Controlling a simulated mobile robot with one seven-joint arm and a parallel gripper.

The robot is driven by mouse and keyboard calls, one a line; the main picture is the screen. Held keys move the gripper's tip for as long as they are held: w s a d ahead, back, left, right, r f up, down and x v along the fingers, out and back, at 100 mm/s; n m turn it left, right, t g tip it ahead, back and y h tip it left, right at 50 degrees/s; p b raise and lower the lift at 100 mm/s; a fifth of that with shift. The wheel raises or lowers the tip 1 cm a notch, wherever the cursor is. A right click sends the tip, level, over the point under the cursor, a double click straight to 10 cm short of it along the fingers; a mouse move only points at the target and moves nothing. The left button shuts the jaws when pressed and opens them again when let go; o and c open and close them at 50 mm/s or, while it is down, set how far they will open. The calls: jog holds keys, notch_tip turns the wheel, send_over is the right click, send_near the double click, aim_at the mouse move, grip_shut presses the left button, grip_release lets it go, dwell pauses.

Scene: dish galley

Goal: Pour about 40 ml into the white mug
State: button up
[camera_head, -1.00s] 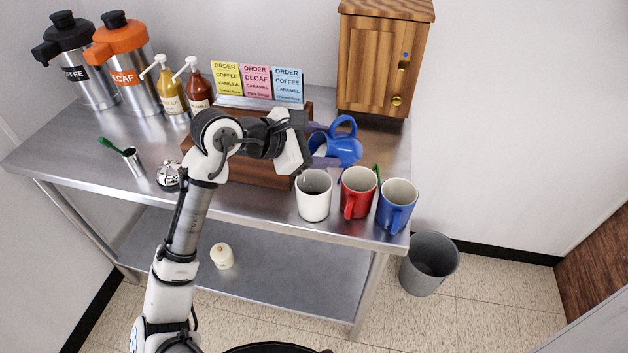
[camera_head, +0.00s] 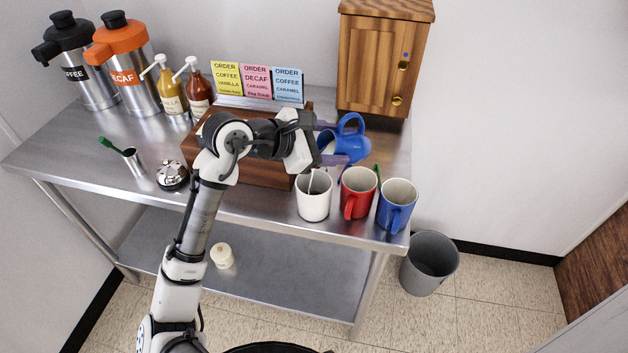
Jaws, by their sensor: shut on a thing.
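My gripper (camera_head: 331,143) is shut on a blue pitcher (camera_head: 352,147), one purple finger on each side. It holds the pitcher above the counter, tilted with its mouth to the left and its handle on top. Pale liquid shows in the mouth. The white mug (camera_head: 314,203) stands upright on the counter, below and left of the pitcher. A thin pale streak runs down into the mug, like a pour. The liquid level in the mug cannot be read.
A red mug (camera_head: 356,199) and a blue mug (camera_head: 396,212) stand right of the white mug. A wooden box (camera_head: 262,172) with order cards is behind my arm. A wooden cabinet (camera_head: 372,65) stands at the back. A bell (camera_head: 172,178) sits front left.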

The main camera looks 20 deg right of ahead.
aim_at(342, 127)
jog(key=shift+d, duration=0.3)
jog(key=shift+d, duration=0.1)
jog(key=shift+f+h, duration=0.35)
jog(key=shift+h, duration=0.05)
dwell(0.9)
jog(key=shift+d+r+y, duration=0.25)
jog(key=shift+r+y, duration=0.25)
jog(key=shift+r, duration=0.05)
jog(key=shift+d+r+y, duration=0.25)
jog(key=shift+r+y, duration=0.25)
jog(key=shift+d+r+y, duration=0.2)
jog(key=shift+y, duration=0.3)
jog(key=shift+f+y, duration=0.25)
jog(key=shift+y, duration=0.55)
jog(key=shift+d+r+y, duration=0.35)
jog(key=shift+r+y, duration=0.15)
jog(key=shift+y, duration=0.4)
